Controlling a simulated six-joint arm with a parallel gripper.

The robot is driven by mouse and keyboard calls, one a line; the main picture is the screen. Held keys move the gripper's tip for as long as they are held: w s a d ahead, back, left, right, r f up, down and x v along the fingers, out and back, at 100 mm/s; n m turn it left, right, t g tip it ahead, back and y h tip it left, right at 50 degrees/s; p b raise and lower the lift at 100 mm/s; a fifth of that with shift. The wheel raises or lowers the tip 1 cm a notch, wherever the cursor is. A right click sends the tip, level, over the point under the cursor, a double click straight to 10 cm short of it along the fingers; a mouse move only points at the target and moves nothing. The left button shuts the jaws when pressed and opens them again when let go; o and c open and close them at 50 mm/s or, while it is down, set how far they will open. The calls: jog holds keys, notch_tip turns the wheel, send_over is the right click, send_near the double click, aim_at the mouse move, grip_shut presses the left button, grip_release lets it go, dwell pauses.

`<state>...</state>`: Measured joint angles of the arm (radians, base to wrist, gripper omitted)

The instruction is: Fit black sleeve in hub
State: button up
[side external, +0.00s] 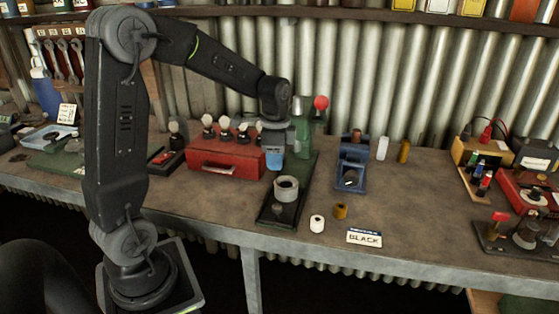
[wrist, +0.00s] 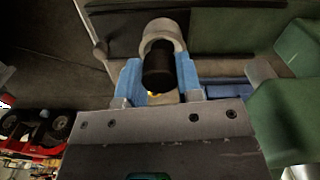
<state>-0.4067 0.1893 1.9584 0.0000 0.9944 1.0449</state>
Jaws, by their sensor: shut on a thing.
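My gripper (wrist: 159,80) has blue fingers and is shut on the black sleeve (wrist: 158,68), which lies between them in the wrist view. In the side view my gripper (side external: 273,158) points down, above and slightly left of the hub. The hub (side external: 286,183) is a grey ring-topped cylinder on a dark base plate. A grey ring, apparently the hub (wrist: 164,29), shows behind the sleeve's far end in the wrist view. The sleeve appears apart from the hub in height, but the exact gap and alignment are unclear. The sleeve is not distinct in the side view.
A green press (side external: 302,130) with a red knob stands close behind my gripper. A red drawer box (side external: 226,160) is at left. A white sleeve (side external: 317,224), a brass sleeve (side external: 341,211) and a "BLACK" card (side external: 364,237) lie in front. A blue stand (side external: 352,176) is at right.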

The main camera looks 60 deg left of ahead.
jog(key=shift+w, duration=0.1)
jog(key=shift+w+d+f, duration=0.15)
jog(key=shift+w+d, duration=0.35)
jog(key=shift+w, duration=0.05)
jog(key=shift+w+d+f, duration=0.15)
jog(key=shift+w+d, duration=0.3)
jog(key=shift+w, duration=0.05)
jog(key=shift+f, duration=1.85)
